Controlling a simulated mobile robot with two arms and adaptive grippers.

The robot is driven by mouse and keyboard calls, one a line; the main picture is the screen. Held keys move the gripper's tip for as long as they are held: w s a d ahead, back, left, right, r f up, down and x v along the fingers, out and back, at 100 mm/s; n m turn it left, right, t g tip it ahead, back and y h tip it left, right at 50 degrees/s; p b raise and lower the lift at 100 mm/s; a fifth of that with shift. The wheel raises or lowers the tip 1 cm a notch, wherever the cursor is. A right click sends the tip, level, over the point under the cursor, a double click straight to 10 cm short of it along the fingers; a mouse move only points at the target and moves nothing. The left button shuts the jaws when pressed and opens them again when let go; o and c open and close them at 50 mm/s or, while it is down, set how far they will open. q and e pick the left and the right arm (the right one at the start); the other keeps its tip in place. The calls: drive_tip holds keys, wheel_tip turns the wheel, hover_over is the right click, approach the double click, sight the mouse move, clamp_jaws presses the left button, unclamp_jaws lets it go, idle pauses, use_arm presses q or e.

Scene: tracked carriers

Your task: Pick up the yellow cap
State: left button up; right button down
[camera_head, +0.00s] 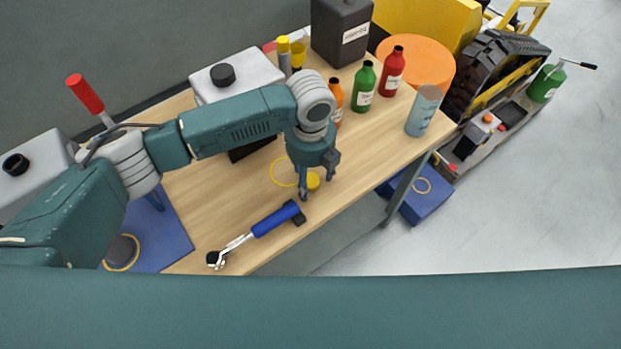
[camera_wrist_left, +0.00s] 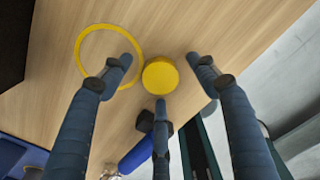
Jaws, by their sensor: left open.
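The yellow cap (camera_wrist_left: 160,76) is a short round disc on the wooden table. In the head view the cap (camera_head: 313,181) is partly hidden by my left gripper (camera_head: 317,187), which points down over it. In the left wrist view my left gripper (camera_wrist_left: 160,75) is open, with its fingers around the cap on both sides and below, apart from it. No finger visibly touches the cap. My right gripper is in neither view.
A thin yellow ring (camera_wrist_left: 78,50) lies just left of the cap. A blue-handled tool (camera_head: 272,220) lies nearby towards the table's front edge. Orange, green (camera_head: 363,88) and red (camera_head: 391,72) bottles and a light blue cylinder (camera_head: 422,112) stand to the right.

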use_arm(q)
drive_tip(key=c, duration=1.1)
drive_tip(key=shift+o, duration=0.2)
drive_tip(key=shift+r, duration=0.1)
